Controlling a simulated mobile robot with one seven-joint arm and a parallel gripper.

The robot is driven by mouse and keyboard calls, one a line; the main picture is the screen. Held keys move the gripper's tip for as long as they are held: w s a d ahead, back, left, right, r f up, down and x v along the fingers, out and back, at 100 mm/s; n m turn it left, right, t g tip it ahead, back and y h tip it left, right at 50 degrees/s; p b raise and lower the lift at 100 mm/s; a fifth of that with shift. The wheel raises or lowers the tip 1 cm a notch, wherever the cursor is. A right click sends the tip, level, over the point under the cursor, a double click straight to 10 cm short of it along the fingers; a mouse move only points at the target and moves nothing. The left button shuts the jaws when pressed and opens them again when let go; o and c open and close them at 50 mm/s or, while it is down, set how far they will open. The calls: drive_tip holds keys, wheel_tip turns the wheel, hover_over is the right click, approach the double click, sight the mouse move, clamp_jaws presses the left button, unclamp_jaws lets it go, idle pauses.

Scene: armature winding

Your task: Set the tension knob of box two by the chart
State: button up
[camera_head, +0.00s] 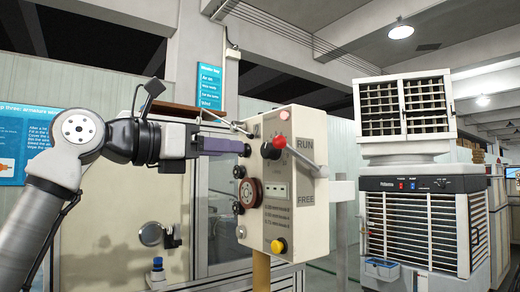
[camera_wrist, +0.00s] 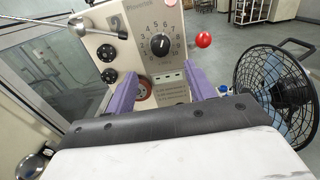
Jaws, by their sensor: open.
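Box two (camera_head: 308,235) is a cream winding box in the head view. In the wrist view its face bears a "2" (camera_wrist: 116,22) and a numbered dial. The black tension knob (camera_wrist: 160,44) has a white pointer mark; its exact setting is too small to read surely. It also shows in the head view (camera_head: 267,151). Small printed chart lines (camera_head: 277,216) sit low on the face, partly visible in the wrist view (camera_wrist: 180,92). My gripper (camera_wrist: 163,85) is open and empty, its purple fingers apart below the knob in the wrist view. In the head view, my gripper (camera_head: 243,147) is close to the face.
A red-balled lever (camera_head: 279,142) sticks out beside the knob. A brown-red spool (camera_head: 248,193), black guide knobs (camera_head: 238,172) and a yellow button (camera_head: 278,246) also project from the box. A black fan (camera_wrist: 273,95) stands at right in the wrist view.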

sight(264, 151)
drive_tip(key=p+x, duration=0.1)
drive_tip(key=x, duration=0.8)
drive_tip(key=shift+s, duration=0.1)
drive_tip(key=c, duration=1)
drive_tip(key=shift+o, duration=0.2)
